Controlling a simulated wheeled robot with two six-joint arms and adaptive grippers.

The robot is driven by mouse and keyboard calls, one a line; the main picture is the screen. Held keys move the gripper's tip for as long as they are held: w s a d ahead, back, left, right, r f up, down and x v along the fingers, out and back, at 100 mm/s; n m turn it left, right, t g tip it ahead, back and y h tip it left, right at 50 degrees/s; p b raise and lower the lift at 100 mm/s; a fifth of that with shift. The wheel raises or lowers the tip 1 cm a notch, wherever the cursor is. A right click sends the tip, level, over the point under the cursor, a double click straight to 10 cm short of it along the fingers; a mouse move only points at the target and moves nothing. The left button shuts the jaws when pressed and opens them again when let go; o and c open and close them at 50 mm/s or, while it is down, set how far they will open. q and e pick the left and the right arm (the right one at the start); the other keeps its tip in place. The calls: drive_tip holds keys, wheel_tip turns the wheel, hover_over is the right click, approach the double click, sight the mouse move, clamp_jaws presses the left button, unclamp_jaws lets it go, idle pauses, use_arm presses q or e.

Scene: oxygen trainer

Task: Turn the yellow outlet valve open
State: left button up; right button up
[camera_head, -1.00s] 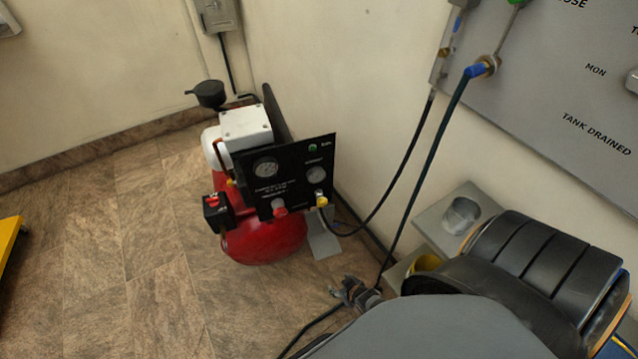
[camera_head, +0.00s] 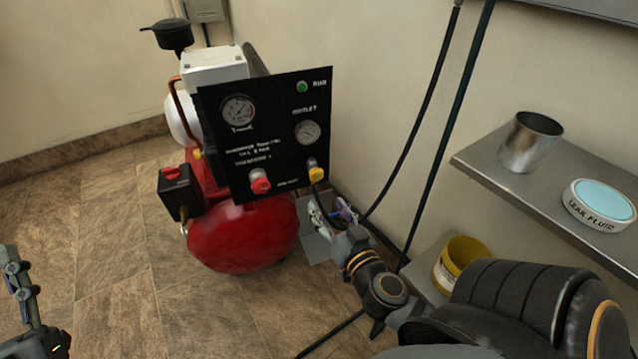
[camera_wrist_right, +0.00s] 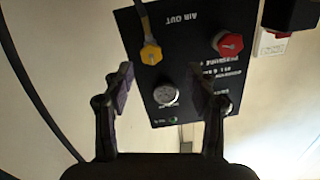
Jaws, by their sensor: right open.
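The yellow outlet valve (camera_head: 316,174) is a small knob at the lower right of the black compressor panel (camera_head: 262,135), with a dark hose running from it. In the right wrist view, the yellow valve (camera_wrist_right: 151,54) shows upside down, beyond my right gripper (camera_wrist_right: 162,85), whose two fingers are apart with nothing between them. In the head view, my right gripper (camera_head: 332,212) is just below and to the right of the valve, apart from it. My left gripper (camera_head: 20,275) shows only partly at the left edge; its jaw state is unclear.
A red knob (camera_head: 260,182) sits left of the valve. The red tank (camera_head: 243,235) stands below the panel. Dark hoses (camera_head: 424,125) hang along the wall at right. A shelf (camera_head: 492,172) carries a metal cup (camera_head: 530,143) and a leak-fluid dish (camera_head: 599,205). A yellow bucket (camera_head: 461,264) stands lower.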

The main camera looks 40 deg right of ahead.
sight(318, 176)
drive_tip(key=shift+m+h, duration=0.5)
drive_tip(key=shift+m, duration=0.1)
drive_tip(key=w, duration=0.1)
drive_tip(key=w+d+r, duration=0.1)
drive_tip(key=w, duration=0.1)
drive_tip(key=w+d+p, duration=0.1)
drive_tip(key=shift+w+d+r, duration=0.2)
drive_tip(key=shift+w+d, duration=0.05)
drive_tip(key=shift+w, duration=0.05)
drive_tip(key=x, duration=0.4)
use_arm(q)
drive_tip(key=w+f+g+y, duration=0.1)
drive_tip(key=w+f+g, duration=0.2)
drive_tip(key=f, duration=0.7)
drive_tip(key=shift+w+f+n+g, duration=0.15)
drive_tip(key=shift+w+n+g, duration=0.2)
drive_tip(key=shift+g, duration=0.75)
use_arm(e)
drive_tip(key=shift+w+f, duration=0.1)
drive_tip(key=shift+w, duration=0.3)
use_arm(q)
drive_tip(key=shift+s+a, duration=0.1)
use_arm(e)
drive_tip(key=c, duration=1.1)
drive_tip(key=shift+c, duration=0.2)
